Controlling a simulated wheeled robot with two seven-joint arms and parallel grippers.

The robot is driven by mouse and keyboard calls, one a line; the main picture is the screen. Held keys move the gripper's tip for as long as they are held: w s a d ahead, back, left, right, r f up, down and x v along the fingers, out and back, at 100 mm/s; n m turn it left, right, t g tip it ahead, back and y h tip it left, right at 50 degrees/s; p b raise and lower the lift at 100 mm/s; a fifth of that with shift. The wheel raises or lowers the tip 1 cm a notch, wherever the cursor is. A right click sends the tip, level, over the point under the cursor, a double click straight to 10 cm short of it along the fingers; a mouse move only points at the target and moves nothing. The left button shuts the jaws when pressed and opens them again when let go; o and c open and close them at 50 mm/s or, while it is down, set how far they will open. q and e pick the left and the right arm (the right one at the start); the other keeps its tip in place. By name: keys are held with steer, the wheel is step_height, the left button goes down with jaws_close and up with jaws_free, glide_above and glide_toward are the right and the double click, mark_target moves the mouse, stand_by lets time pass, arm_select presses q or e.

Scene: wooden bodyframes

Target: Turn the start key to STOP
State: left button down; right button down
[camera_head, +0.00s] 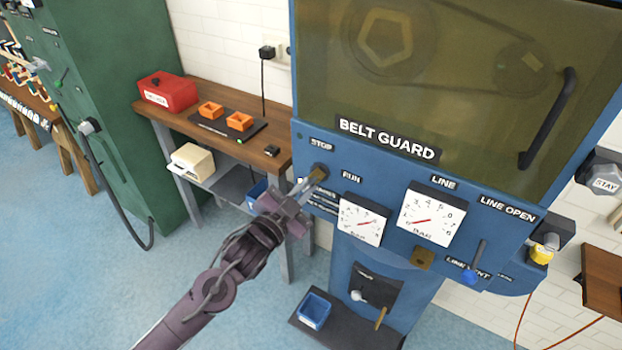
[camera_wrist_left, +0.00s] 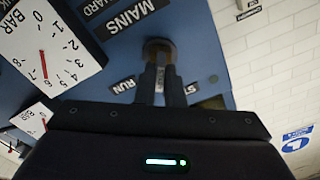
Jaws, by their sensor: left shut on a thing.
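The start key (camera_head: 318,172) sits at the left end of the blue machine panel, between the STOP label (camera_head: 321,143) above and the RUN label (camera_head: 351,177) to the right. My left gripper (camera_head: 308,183) reaches it from below left and is shut on it. In the left wrist view the fingers (camera_wrist_left: 161,82) close together just in front of the round key mount (camera_wrist_left: 159,47). The RUN label (camera_wrist_left: 124,85) is left of the fingers there and the STOP label (camera_wrist_left: 191,89) right. The fingers hide most of the key, so I cannot tell its exact angle. My right gripper is not in view.
Two pressure gauges (camera_head: 432,218) are right of the key. The belt guard's black handle (camera_head: 547,118) is above. A wooden bench (camera_head: 268,157) stands behind on the left.

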arm_select(q)
steer(key=shift+n+p, duration=0.35)
steer(key=shift+n, duration=0.25)
steer(key=n+p, duration=0.2)
steer(key=n, duration=0.3)
steer(key=shift+r, duration=0.1)
steer(key=c, duration=1.9)
jaws_free()
steer(key=o, duration=0.4)
steer(key=shift+o, duration=0.2)
